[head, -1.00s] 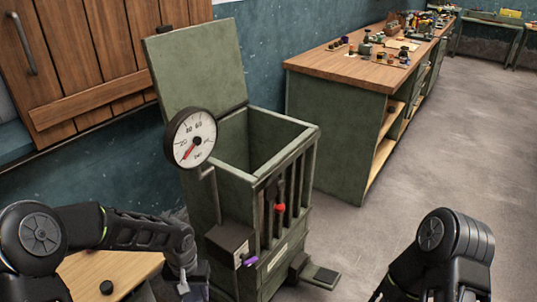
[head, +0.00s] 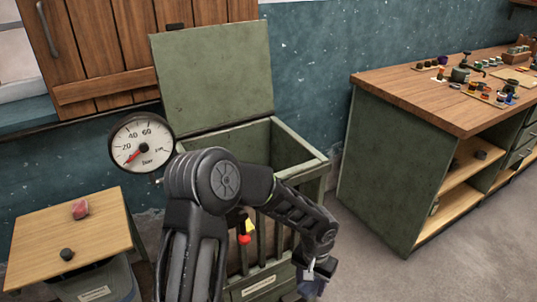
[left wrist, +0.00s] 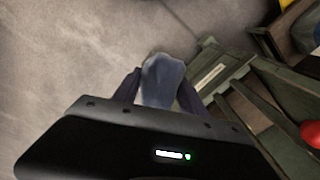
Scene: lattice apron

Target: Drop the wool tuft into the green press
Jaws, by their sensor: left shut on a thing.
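The green press (head: 310,157) stands in the middle of the head view, an open-topped box with slatted front and its lid (head: 215,78) raised at the back. My left arm passes in front of it and hides part of its front and opening. My left gripper (head: 311,276) is low at the press's front right, outside it and below the rim. In the left wrist view it is shut on a blue-grey wool tuft (left wrist: 163,80), above the floor, with the press (left wrist: 270,105) to the right. My right gripper is out of view.
A round gauge (head: 141,142) sticks out at the press's left. A cluttered workbench (head: 420,92) stands at the right. Floor between is clear.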

